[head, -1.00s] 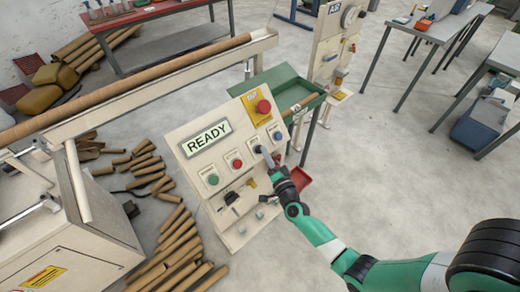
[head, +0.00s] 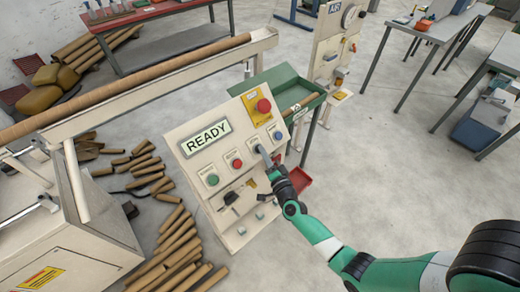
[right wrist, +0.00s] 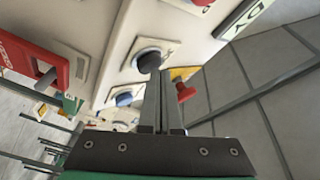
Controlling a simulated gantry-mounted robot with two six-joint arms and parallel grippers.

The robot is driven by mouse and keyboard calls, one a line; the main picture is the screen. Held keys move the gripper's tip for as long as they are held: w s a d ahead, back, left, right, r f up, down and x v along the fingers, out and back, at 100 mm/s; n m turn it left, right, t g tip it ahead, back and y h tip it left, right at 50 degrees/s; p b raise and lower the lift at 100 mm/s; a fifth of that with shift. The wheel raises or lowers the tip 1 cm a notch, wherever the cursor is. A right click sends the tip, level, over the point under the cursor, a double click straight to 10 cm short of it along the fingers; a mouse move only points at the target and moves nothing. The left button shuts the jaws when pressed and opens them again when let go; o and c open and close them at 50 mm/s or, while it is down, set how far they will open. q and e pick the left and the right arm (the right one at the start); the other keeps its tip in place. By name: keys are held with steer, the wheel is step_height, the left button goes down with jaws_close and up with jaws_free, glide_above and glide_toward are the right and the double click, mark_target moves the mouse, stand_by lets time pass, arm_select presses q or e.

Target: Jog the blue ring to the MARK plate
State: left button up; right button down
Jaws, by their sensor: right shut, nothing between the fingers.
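The control panel (head: 222,192) has a sign reading READY (head: 206,137) and a row of push buttons. These are a green one (head: 213,180), a red one (head: 238,163), a dark one (right wrist: 149,60) and a blue one (head: 277,135). My right gripper (head: 261,151) is shut and empty. In the right wrist view its fingertips (right wrist: 153,74) are at the dark button and overlap its lower edge; I cannot tell whether they press it. A long brown tube (head: 130,85) lies along the winder's beam. I cannot make out the blue ring or the MARK plate. My left gripper is out of view.
A red mushroom stop knob (head: 263,106) on a yellow plate sits above the buttons. A green tray (head: 285,88) stands behind the panel. Brown tubes (head: 180,245) lie on the floor to the left.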

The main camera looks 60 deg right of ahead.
steer(key=shift+w+f, duration=0.1)
steer(key=shift+f, duration=0.1)
stand_by(0.5)
steer(key=shift+s+a+r+p, duration=0.2)
steer(key=shift+s+r+p, duration=0.35)
steer(key=shift+r+p, duration=0.05)
steer(key=shift+f, duration=0.1)
steer(key=shift+w+d+f, duration=0.15)
steer(key=shift+w+f, duration=0.05)
steer(key=shift+w, duration=0.1)
